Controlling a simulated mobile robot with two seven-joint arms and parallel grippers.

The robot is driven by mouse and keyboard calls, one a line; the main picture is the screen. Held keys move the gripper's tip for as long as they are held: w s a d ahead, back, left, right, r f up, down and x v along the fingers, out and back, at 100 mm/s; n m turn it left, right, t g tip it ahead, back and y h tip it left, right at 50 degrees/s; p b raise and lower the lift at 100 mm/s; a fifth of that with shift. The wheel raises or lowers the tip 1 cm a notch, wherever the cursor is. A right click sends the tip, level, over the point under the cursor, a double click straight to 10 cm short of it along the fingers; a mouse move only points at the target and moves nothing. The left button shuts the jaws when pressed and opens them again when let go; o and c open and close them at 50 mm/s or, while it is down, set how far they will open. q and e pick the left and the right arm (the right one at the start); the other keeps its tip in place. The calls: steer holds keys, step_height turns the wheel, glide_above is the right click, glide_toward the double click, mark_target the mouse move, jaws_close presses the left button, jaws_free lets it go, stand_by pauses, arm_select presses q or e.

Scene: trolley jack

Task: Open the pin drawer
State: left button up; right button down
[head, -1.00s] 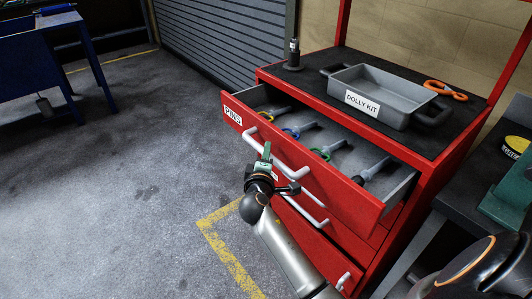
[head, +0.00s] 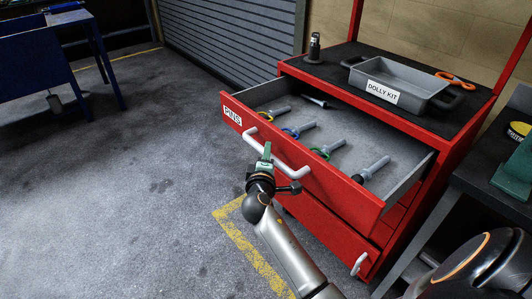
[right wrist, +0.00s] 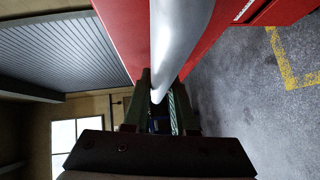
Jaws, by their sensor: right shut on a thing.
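The pin drawer (head: 330,190) is the red top drawer of the cabinet, with a "PINS" label (head: 232,116) at its left end. It stands well out from the cabinet, and its grey inside shows. Several pins with coloured rings, such as a green-ringed pin (head: 327,150), lie in it. My right gripper (head: 265,152) is shut on the drawer's pale bar handle (head: 292,165). In the right wrist view the handle (right wrist: 178,45) runs down between the two fingers (right wrist: 160,108). My left gripper is not in view.
The red cabinet (head: 412,208) carries a grey "DOLLY KIT" tray (head: 398,90), a dark upright part (head: 314,48) and an orange-handled tool (head: 455,79) on its top. A dark bench (head: 490,175) stands at the right. The floor left of the drawer is clear.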

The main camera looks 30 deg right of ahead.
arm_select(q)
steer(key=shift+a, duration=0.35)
arm_select(e)
steer(key=shift+a, duration=0.45)
steer(key=c, duration=0.7)
jaws_free()
steer(key=shift+d, duration=0.1)
steer(key=shift+c, duration=0.2)
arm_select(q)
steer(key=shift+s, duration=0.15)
